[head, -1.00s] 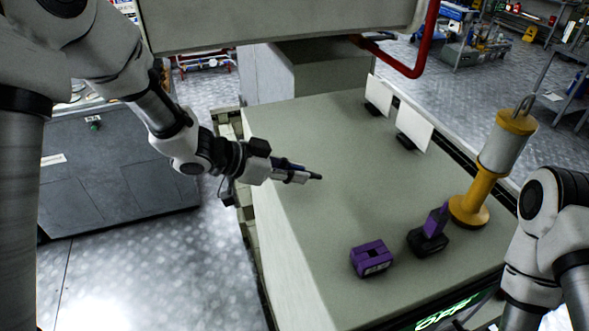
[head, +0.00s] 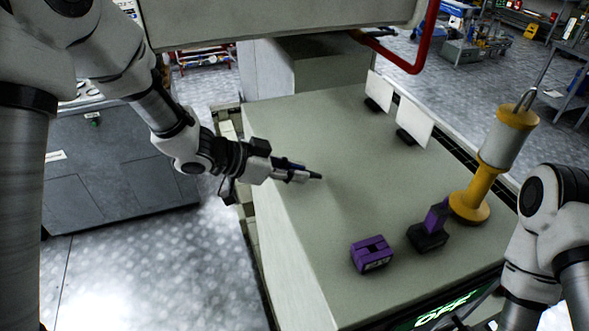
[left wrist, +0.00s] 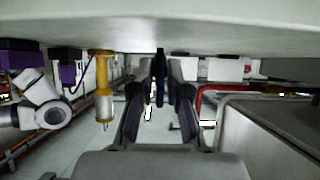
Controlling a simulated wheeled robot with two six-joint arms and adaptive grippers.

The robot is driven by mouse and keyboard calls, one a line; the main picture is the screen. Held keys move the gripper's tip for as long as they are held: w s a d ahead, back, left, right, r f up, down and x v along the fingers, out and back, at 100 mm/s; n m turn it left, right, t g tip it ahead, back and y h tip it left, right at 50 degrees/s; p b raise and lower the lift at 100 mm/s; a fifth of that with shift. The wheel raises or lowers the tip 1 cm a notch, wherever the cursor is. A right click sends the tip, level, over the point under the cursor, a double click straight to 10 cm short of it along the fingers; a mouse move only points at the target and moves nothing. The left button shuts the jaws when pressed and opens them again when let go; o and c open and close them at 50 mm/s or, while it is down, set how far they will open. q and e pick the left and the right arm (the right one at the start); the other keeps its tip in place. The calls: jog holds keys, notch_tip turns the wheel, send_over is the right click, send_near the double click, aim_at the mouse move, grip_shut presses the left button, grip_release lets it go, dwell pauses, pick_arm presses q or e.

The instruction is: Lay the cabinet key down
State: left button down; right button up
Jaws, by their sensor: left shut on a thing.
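My left gripper (head: 298,174) is shut on the cabinet key (head: 316,177), a thin dark piece whose tip sticks out past the fingers. They are over the left part of the pale grey-green cabinet top (head: 345,225). In the left wrist view the key (left wrist: 160,78) stands between the two fingers, dark and narrow, with the pale surface close by along the top of the picture. The fingers hide most of the key in the head view, and I cannot tell whether it touches the top. My right gripper is out of view; only its arm shows.
A purple block (head: 371,254) and a purple piece on a black base (head: 428,236) lie near the front. A yellow-and-white lamp-like post (head: 492,165) stands at the right. Two white cards (head: 414,127) stand at the back. The middle of the top is clear.

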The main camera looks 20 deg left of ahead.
pick_arm(q)
jog(key=c, duration=1.1)
grip_release()
jog(key=v, duration=1.2)
jog(key=s+d+f+n+g+y+b, duration=0.15)
jog(key=s+f, duration=0.35)
jog(key=f, duration=0.7)
jog(key=s+d+f+n+g+y+b, duration=0.1)
jog(key=s+d+f+n+g+b, duration=0.3)
jog(key=f, duration=0.8)
jog(key=s+a+f+n+g+y+b, duration=0.15)
jog(key=s+f, duration=0.45)
jog(key=f, duration=0.6)
jog(key=s+a+f+n+y, duration=0.2)
jog(key=s+f+n+y, duration=0.15)
jog(key=s+f, duration=0.6)
jog(key=a, duration=0.1)
jog(key=a+y, duration=0.1)
jog(key=a, duration=0.1)
jog(key=a+n+y, duration=0.1)
jog(key=a, duration=0.1)
jog(key=shift+w+a+r+y, duration=0.1)
jog(key=shift+w+a+y, duration=0.05)
jog(key=shift+w+y, duration=0.15)
